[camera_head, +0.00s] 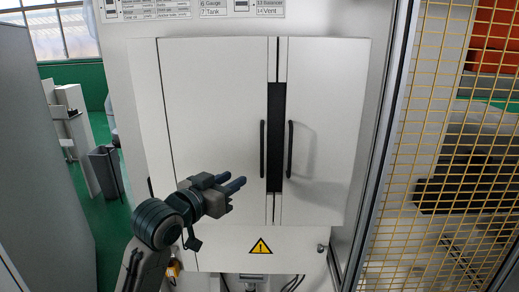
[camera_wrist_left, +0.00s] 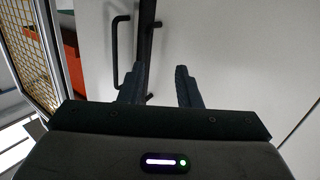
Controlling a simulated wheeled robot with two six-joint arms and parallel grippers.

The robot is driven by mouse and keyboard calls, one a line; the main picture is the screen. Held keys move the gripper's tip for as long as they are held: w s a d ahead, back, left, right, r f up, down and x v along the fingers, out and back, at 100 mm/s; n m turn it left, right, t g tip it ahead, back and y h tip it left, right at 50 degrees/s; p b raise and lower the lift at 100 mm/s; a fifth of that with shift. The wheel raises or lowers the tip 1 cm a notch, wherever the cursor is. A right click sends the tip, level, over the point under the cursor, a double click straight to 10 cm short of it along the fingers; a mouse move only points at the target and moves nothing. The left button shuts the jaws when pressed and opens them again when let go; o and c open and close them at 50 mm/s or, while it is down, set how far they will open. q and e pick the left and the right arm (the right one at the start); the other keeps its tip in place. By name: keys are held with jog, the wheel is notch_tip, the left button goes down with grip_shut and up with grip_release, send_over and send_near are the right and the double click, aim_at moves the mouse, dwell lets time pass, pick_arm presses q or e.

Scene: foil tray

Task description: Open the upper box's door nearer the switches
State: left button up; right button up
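A white cabinet stands ahead with two doors. The left door (camera_head: 212,100) is wide and the right door (camera_head: 325,130) is narrower; both look shut. The left door's black bar handle (camera_head: 263,148) and the right door's black bar handle (camera_head: 290,148) flank a dark slot between the doors. My left gripper (camera_head: 232,181) is in front of the left door's lower part, left of and below its handle. In the left wrist view, its fingers (camera_wrist_left: 160,70) are apart with nothing between them. A bar handle (camera_wrist_left: 116,50) shows there beyond the fingers. I cannot make out the switches.
Yellow mesh fencing (camera_head: 440,140) with a metal post stands close on the right. A warning triangle (camera_head: 261,246) is on the panel below the doors. A grey panel (camera_head: 40,150) stands at the left. Cables hang below the cabinet.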

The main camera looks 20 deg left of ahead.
pick_arm(q)
send_near(261, 151)
jog(key=s, duration=0.2)
jog(key=m, duration=0.1)
jog(key=shift+t+h, duration=0.3)
jog(key=shift+h, duration=0.1)
jog(key=p+x, duration=0.1)
jog(key=x, duration=0.2)
jog(key=p+x, duration=0.2)
jog(key=x, duration=0.1)
jog(key=a+p+x, duration=0.1)
jog(key=x, duration=0.2)
jog(key=shift+w+d+f+p, duration=0.15)
jog(key=shift+w+p, duration=0.15)
jog(key=shift+w, duration=0.05)
jog(key=shift+w+d+f, duration=0.15)
jog(key=shift+w+f, duration=0.05)
jog(key=shift+w, duration=0.45)
pick_arm(e)
jog(key=shift+d+r, duration=0.2)
jog(key=shift+r, duration=0.7)
jog(key=shift+d+r, duration=0.25)
jog(key=shift+r, duration=0.6)
jog(key=shift+d+r, duration=0.2)
jog(key=shift+r, duration=0.7)
pick_arm(q)
grip_shut()
pick_arm(e)
jog(key=shift+a, duration=0.15)
